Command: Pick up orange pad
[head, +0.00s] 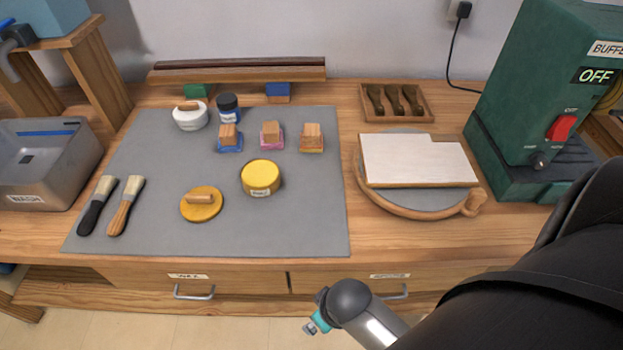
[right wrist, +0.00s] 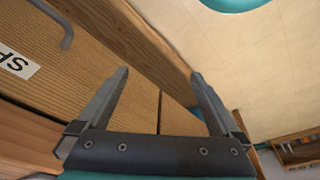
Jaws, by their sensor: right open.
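The orange pad (head: 312,145) is a small block with a wooden grip on top. It sits upright on the grey mat (head: 310,215), at the right end of a row with a pink pad (head: 271,142) and a blue pad (head: 229,145). A round yellow-orange pad (head: 201,209) with a wooden handle lies nearer the front. My right gripper (right wrist: 159,73) is open and empty in the right wrist view, low by the drawer fronts and the floor, well away from the orange pad. My left gripper is not in view.
Two brushes (head: 110,205) lie at left. A pale board (head: 417,157) on a round stand and a green machine (head: 533,110) are at right.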

